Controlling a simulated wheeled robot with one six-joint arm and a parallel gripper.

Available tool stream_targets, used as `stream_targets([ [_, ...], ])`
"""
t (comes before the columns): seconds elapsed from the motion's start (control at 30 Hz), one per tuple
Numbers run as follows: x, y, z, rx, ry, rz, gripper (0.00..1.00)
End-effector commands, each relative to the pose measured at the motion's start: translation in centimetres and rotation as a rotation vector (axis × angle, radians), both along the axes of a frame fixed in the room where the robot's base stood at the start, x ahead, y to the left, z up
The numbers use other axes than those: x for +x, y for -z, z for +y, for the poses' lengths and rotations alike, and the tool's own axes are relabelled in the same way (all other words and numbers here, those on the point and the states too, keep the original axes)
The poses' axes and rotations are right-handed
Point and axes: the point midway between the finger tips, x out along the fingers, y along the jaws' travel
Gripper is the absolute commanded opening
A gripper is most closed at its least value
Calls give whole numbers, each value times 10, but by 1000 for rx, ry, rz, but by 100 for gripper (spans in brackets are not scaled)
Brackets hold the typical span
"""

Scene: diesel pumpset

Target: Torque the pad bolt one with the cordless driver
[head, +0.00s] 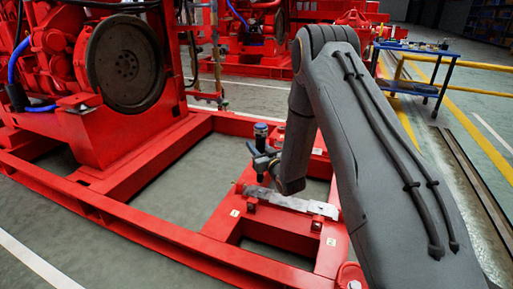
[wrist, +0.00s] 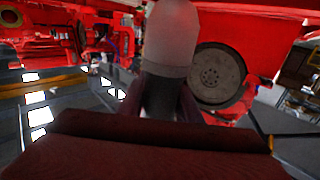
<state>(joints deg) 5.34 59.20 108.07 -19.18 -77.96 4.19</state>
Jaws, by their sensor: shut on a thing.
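My gripper (head: 268,160) is out at the end of my grey arm, above the right part of the red base frame. In the wrist view the driver is a pale, rounded body (wrist: 170,35) between the dark fingers (wrist: 160,100). The driver's lower end is close above the pad area of the frame, but I cannot tell whether it touches anything. I cannot tell which bolt is pad bolt one.
The red engine with its dark round flywheel (head: 125,64) stands on the red base frame (head: 165,232) at left. A blue table (head: 415,47) and a yellow rail (head: 455,63) are at the back right. Open grey floor shows inside the frame.

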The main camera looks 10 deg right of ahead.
Motion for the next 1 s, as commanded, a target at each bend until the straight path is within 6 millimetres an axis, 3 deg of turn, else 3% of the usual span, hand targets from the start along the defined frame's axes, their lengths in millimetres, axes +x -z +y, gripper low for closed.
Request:
stream_targets([
  [0.33,-2,-3,-1,-1,1,-1,0],
  [0.8,-1,37,-1,-1,1,-2,0],
  [1.0,-1,45,-1,-1,1,-2,0],
])
